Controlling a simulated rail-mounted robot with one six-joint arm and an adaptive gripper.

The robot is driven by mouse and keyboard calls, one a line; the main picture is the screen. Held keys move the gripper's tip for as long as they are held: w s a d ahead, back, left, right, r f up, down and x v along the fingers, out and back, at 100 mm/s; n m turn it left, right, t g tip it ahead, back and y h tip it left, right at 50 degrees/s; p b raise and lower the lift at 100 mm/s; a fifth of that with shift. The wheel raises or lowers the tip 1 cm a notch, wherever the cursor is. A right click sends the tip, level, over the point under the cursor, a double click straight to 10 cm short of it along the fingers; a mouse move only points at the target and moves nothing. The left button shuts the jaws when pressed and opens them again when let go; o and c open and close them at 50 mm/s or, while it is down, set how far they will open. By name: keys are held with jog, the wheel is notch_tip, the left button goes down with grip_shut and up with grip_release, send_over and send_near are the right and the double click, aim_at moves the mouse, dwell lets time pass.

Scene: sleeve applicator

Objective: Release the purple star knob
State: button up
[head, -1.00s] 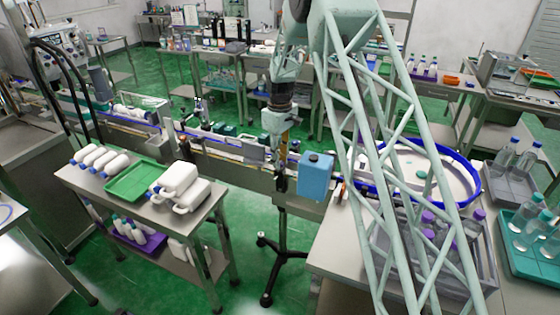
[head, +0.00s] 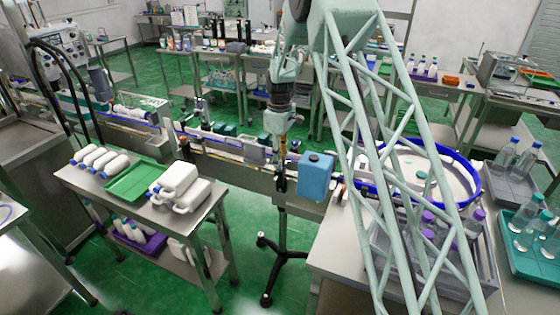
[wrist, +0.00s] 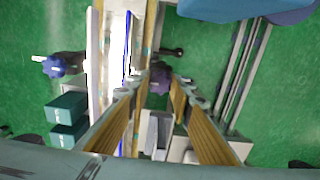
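A dark purple knob (wrist: 160,80) shows in the wrist view, low between the tips of my gripper's two fingers. My gripper (wrist: 160,92) has long fingers with yellow-orange inner faces. They stand apart on either side of the knob, with a narrow gap seeming to show. Contact is hard to judge at this size. In the head view my gripper (head: 282,158) points down at the conveyor's near side, left of a blue box. The knob cannot be made out there.
The blue box (head: 316,178) stands close to the right of my gripper; it also shows in the wrist view (wrist: 225,8). A blue-purple knob (wrist: 55,66) is at the left of the wrist view. A conveyor rail (head: 222,151) runs left. Green floor (head: 258,222) is open in front.

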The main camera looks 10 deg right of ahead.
jog(key=o, duration=0.5)
jog(key=shift+c, duration=0.2)
jog(key=shift+r, duration=0.15)
notch_tip(320, 180, up, 12)
dwell(0.5)
dwell(0.4)
